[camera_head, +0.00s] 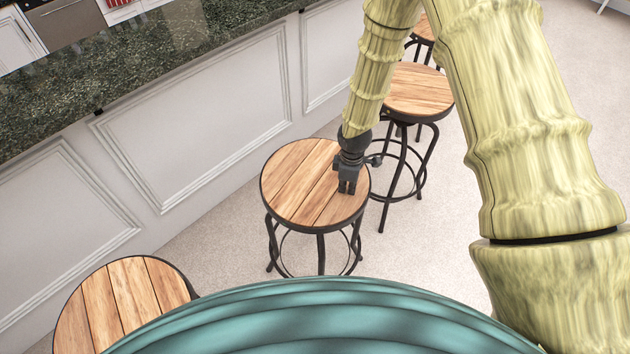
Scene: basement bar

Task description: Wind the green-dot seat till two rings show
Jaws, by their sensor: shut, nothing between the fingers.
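Several round wooden-topped bar stools with black metal frames stand in a row along the bar. The nearest whole one, the middle stool (300,185), has a plank seat with a dark rim. My gripper (347,190) is shut and empty, pointing down over the right part of this seat. I cannot tell whether its fingertips touch the wood.
Another stool (415,92) stands behind to the right, partly behind my arm, with one more beyond it (428,28). A stool (118,305) is at the lower left. The white panelled bar (200,115) with its dark stone counter (130,65) runs along the left. Pale floor (420,240) is open at right.

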